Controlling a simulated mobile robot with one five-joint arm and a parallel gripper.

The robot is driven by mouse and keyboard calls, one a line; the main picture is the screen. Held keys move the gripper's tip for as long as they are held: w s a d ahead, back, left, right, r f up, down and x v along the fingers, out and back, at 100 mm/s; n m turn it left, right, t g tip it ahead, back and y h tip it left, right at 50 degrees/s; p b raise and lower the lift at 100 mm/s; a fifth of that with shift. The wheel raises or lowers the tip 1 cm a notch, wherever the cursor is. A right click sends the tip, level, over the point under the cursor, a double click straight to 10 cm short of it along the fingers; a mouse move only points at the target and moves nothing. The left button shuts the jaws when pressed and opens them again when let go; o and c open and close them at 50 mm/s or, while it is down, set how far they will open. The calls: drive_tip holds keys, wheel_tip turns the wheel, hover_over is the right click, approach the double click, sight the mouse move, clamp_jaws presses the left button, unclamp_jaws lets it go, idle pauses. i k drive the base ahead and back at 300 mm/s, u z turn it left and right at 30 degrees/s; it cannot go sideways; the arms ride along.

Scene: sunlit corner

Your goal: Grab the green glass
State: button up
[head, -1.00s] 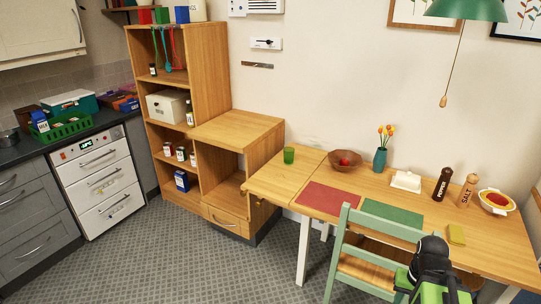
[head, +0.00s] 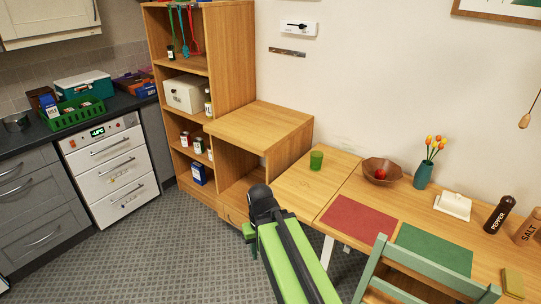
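The green glass (head: 316,160) stands upright on the left part of the wooden table (head: 300,186), close to the wall side. My arm reaches up from the bottom of the head view, with its black end and green gripper part (head: 250,232) in front of the shelf unit, left of and nearer than the table's left edge. The gripper is apart from the glass. Its fingers are mostly hidden behind my arm, so I cannot tell if they are open or shut.
A wooden bowl (head: 381,171) with a red fruit stands right of the glass. Beyond it are a teal vase (head: 423,175) and a white butter dish (head: 453,205). A red mat (head: 357,217) lies nearer. A green chair (head: 430,268) stands in front. A shelf unit (head: 262,128) adjoins the table's left.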

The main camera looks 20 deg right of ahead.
sight(316, 162)
drive_tip(key=u, duration=0.2)
drive_tip(key=i, duration=2)
drive_tip(key=z, duration=0.2)
